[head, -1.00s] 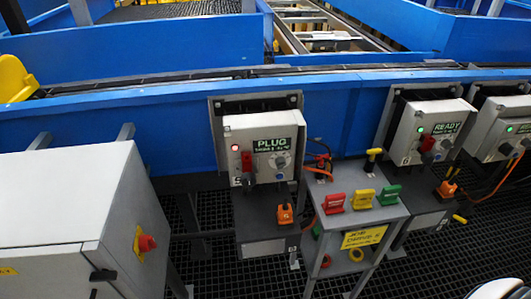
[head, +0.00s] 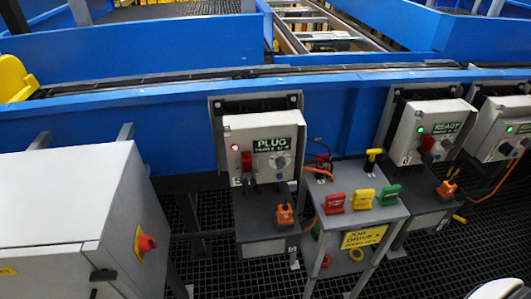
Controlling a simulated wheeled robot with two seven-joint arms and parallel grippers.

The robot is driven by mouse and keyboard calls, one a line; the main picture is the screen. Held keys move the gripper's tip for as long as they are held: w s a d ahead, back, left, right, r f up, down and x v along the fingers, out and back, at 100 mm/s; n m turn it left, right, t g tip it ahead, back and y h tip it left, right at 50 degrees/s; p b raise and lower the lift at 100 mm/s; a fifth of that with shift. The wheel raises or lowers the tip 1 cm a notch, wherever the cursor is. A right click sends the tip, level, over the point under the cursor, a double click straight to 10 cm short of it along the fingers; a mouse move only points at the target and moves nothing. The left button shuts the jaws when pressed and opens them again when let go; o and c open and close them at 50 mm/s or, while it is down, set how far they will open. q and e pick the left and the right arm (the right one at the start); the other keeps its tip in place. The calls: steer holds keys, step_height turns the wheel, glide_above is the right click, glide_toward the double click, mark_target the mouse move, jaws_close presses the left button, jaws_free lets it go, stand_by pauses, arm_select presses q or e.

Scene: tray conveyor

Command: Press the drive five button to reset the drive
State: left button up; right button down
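The drive box (head: 262,148) with the green PLUG display is mounted on the blue conveyor side. It has a lit red lamp, a red switch handle (head: 247,164) and a grey round knob (head: 281,161). A small mark by its lower left corner looks like a 5, but it is too small to be sure. An orange connector (head: 285,214) sits on the dark bracket below it. I cannot tell which part is the reset button. Neither of my grippers shows clearly in the head view; a small white shape is cut off at the bottom right edge.
A grey cabinet (head: 70,220) with a red rotary switch stands at the left. A grey stand (head: 362,200) holds red, yellow and green tags and a yellow sign. Two more drive boxes, one reading READY (head: 437,132) with a green lamp, are at the right. The floor is dark grating.

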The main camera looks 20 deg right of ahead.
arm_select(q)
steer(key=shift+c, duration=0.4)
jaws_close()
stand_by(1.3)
